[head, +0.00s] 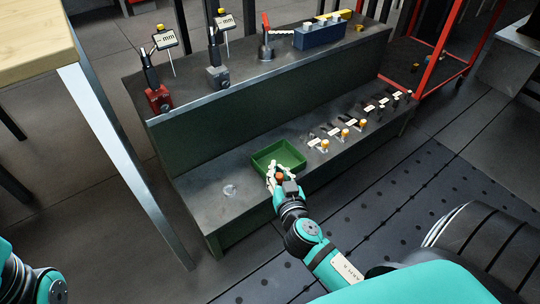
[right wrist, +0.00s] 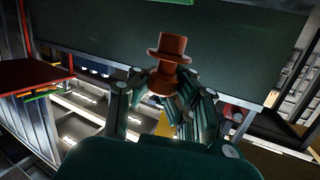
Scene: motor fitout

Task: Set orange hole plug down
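The orange hole plug (right wrist: 172,47) sits between the fingertips of my right gripper (right wrist: 165,88) in the right wrist view, its stepped, hat-like end sticking out beyond them. In the head view the plug is a small orange spot (head: 279,176) at the right gripper (head: 275,174). The right gripper is shut on the plug. It appears in front of the near edge of a green tray (head: 262,157) on the lower shelf. I cannot tell its exact height above the shelf. Only part of my left arm shows at the bottom left, and its gripper is out of frame.
The lower bench shelf (head: 207,190) is mostly clear left of the tray, except a small pale transparent item (head: 230,190). Several orange-topped parts and labels stand right of the tray. Gauges, a red-handled device (head: 266,45) and a blue box (head: 320,34) stand on the upper shelf.

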